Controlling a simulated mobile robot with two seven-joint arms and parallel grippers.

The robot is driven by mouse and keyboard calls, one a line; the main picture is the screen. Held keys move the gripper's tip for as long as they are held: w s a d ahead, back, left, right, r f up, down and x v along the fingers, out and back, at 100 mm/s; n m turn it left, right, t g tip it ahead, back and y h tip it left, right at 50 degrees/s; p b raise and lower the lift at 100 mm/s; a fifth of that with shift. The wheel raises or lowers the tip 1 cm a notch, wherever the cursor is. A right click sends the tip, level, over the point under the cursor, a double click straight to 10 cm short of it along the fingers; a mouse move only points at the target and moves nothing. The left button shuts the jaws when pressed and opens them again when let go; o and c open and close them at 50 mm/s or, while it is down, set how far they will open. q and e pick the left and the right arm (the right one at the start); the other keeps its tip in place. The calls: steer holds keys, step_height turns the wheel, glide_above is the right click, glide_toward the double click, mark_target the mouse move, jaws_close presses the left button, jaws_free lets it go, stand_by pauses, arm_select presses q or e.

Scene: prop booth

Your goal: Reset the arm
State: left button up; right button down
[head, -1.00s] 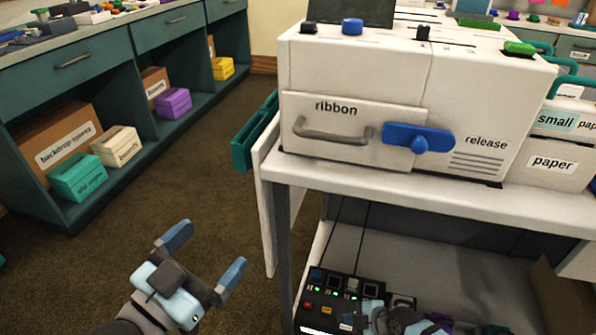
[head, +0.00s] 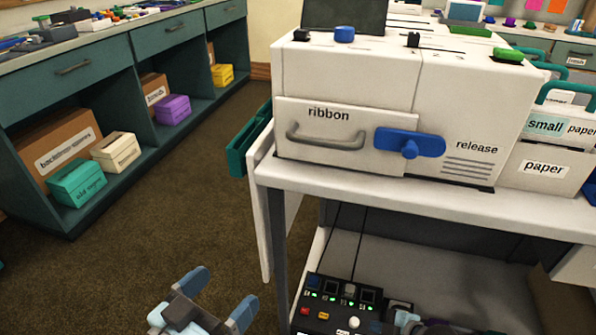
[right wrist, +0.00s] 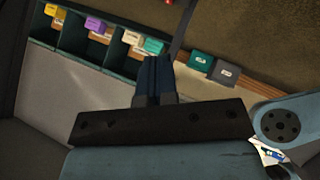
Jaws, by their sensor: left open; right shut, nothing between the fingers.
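My left gripper (head: 217,297) is at the bottom of the head view, left of the white cart's leg and above the brown carpet. Its two fingers are spread apart with nothing between them. My right gripper (right wrist: 157,75) shows in the right wrist view with its dark fingers together and nothing held. In the head view only a small part of my right arm (head: 405,318) shows at the bottom edge, by the control box on the lower shelf; its fingers are hidden there.
A white printer (head: 345,85) with a ribbon drawer and blue release lever stands on the cart (head: 400,192). A control box (head: 340,300) with lit switches sits on the lower shelf. A teal cabinet (head: 130,95) with several boxes stands left. Carpet between is clear.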

steer(key=s+a+r+m+t+y, duration=0.1)
steer(key=s+a+r+m+t, duration=0.25)
steer(key=r, duration=0.95)
steer(key=s+r+m+t+y, duration=0.15)
steer(key=s+r+m, duration=0.35)
steer(key=r, duration=0.7)
steer(key=a+r+m+t+p, duration=0.25)
steer(key=r+p, duration=0.25)
steer(key=r, duration=0.3)
steer(key=a+r+m+t+p, duration=0.2)
steer(key=r+m+t+p, duration=0.1)
steer(key=r+p, duration=0.4)
arm_select(q)
step_height(320, 180, up, 13)
steer(key=a+n+y+p, duration=0.2)
steer(key=y+p, duration=0.1)
steer(key=p, duration=1)
steer(key=s+a+r+g+y+p, duration=0.2)
steer(key=s+a+p, duration=0.3)
steer(key=p, duration=1.5)
steer(key=shift+a+g+y+p, duration=0.3)
steer(key=shift+a+g+y, duration=0.25)
steer(key=shift+g, duration=0.25)
arm_select(e)
steer(key=s+d+r+g+h, duration=0.4)
steer(key=d+r+g+h, duration=0.1)
steer(key=d, duration=0.3)
steer(key=shift+s+d+g+h, duration=0.15)
steer(key=shift+s+g+h, duration=0.1)
steer(key=shift+g+h, duration=0.45)
